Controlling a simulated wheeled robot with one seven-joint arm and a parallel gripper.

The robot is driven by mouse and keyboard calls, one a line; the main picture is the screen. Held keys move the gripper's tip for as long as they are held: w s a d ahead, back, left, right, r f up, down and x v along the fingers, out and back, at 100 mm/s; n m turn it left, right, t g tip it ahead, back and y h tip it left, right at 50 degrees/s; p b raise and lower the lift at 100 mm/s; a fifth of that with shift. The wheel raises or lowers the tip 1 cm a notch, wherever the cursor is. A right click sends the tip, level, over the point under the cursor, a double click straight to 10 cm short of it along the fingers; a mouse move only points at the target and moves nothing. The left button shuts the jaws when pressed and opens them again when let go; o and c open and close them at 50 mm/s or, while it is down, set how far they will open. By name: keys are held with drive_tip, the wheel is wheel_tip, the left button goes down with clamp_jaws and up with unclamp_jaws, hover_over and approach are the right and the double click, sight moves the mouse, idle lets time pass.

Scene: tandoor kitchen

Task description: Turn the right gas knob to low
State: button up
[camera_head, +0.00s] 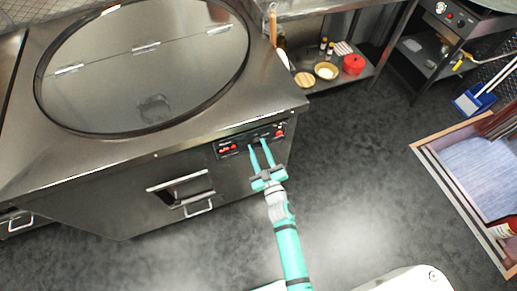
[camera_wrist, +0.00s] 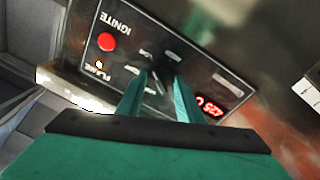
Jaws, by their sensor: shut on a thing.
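The steel tandoor counter's control panel (camera_head: 224,148) is on its front face; it also shows in the wrist view (camera_wrist: 130,43). My gripper (camera_head: 257,145) reaches up to the middle of this panel. In the wrist view my gripper (camera_wrist: 159,90) has its two green fingers on either side of a dark gas knob (camera_wrist: 168,62), shut on it. The knob is blurred and partly hidden, and its pointer setting cannot be read. A red ignite button (camera_wrist: 107,41), a small flame light (camera_wrist: 99,64) and a lit red display (camera_wrist: 209,106) are beside it.
A drawer handle (camera_head: 198,208) and a recessed opening (camera_head: 182,188) are left of my gripper. The large round lid (camera_head: 145,65) covers the counter top. A low shelf (camera_head: 372,71) holds bowls and a red pot (camera_head: 353,64).

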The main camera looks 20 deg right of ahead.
drive_tip(key=shift+a+n, duration=0.1)
drive_tip(key=shift+n, duration=0.3)
drive_tip(key=o, duration=1.1)
drive_tip(key=shift+c, duration=0.2)
drive_tip(key=s, duration=1)
drive_tip(key=shift+s+f, duration=0.4)
